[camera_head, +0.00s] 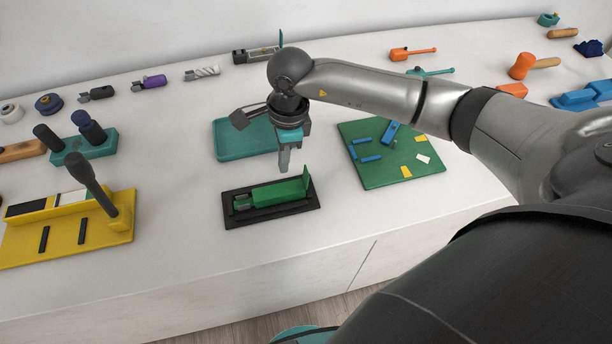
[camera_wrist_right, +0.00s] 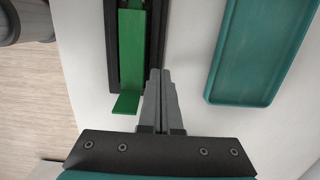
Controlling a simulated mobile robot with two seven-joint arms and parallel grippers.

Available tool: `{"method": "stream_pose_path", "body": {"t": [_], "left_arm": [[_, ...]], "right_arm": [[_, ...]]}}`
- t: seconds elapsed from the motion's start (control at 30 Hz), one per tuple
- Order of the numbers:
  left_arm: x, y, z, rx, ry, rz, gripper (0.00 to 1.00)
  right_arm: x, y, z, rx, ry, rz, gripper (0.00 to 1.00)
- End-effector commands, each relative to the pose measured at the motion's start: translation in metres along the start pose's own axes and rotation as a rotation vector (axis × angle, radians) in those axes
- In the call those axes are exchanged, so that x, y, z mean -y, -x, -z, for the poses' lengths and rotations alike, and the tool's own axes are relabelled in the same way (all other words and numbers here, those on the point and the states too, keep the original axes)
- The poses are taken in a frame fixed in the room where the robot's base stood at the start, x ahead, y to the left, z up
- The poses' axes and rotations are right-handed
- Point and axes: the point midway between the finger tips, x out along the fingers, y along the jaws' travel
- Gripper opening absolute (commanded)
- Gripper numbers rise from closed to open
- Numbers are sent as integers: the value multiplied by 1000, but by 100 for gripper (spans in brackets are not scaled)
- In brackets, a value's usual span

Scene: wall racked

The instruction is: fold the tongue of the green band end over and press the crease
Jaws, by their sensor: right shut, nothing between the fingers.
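My right gripper (camera_head: 284,170) is shut and empty, above and behind the band. In the wrist view its fingertips (camera_wrist_right: 160,73) are beside the holder, apart from the tongue. My left gripper is not in view.
A teal tray (camera_head: 228,139) lies behind the holder. A green board (camera_head: 372,175) with blue and yellow pieces is to the right. A yellow stand (camera_head: 120,234) with a dark upright handle is to the left. Bare table lies in front of the holder.

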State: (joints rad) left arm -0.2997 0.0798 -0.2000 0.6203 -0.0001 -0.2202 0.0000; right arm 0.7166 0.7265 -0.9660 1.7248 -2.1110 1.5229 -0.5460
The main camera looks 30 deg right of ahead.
Motion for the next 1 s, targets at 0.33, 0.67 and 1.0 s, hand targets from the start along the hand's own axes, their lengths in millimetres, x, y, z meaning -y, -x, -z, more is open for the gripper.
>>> {"method": "stream_pose_path", "body": {"t": [0.33,0.67,1.0], "left_arm": [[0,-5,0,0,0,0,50],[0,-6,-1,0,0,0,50],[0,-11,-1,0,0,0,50]], "right_arm": [[0,-4,-1,1,0,0,0],[0,-6,-1,1,0,0,0],[0,-11,-1,1,0,0,0]]}}
